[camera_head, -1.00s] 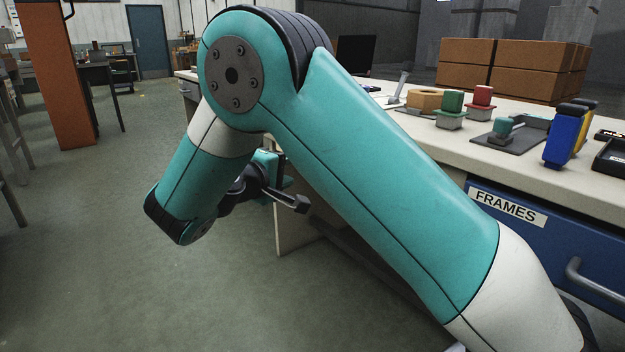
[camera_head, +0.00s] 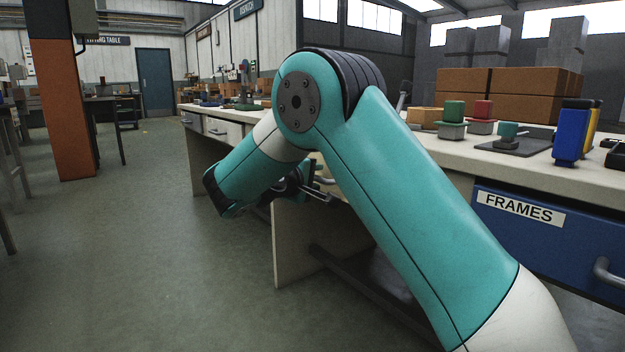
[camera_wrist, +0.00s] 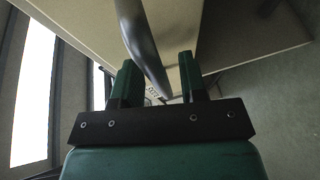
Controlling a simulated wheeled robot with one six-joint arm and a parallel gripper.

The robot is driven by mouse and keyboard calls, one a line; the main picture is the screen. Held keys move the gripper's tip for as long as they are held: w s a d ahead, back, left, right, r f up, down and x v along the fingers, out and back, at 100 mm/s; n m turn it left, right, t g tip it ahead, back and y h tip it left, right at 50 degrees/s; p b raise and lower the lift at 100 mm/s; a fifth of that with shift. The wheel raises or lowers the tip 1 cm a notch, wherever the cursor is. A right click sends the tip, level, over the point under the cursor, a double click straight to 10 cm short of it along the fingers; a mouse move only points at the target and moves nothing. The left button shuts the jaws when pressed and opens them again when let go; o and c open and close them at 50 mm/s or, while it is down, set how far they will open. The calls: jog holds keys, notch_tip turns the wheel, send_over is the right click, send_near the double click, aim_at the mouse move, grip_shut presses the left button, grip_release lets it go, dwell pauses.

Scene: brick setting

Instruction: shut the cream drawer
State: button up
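A cream drawer front (camera_head: 222,129) with a grey handle shows in the head view, under the far left end of the long bench, left of my arm. In the wrist view a cream panel (camera_wrist: 85,20) fills the top, with a curved grey metal handle (camera_wrist: 143,45) in front of it. I cannot tell for sure that it is the same drawer. My gripper (camera_wrist: 158,72) has its two green fingers apart, with the handle passing between them in the picture; contact is unclear. In the head view my gripper (camera_head: 328,198) is below the bench top, partly hidden by my arm.
A blue drawer (camera_head: 560,245) labelled FRAMES is at the right. The bench top (camera_head: 455,149) carries coloured blocks and brown boxes (camera_head: 500,95). A bench side panel (camera_head: 292,245) stands below my gripper. The green floor (camera_head: 130,260) at left is open, with an orange column (camera_head: 62,110).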

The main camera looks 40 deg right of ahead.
grip_shut()
jog(key=d+p, duration=0.2)
jog(key=d, duration=0.2)
jog(key=shift+d, duration=0.2)
grip_release()
jog(key=shift+d, duration=0.15)
jog(key=shift+w, duration=0.1)
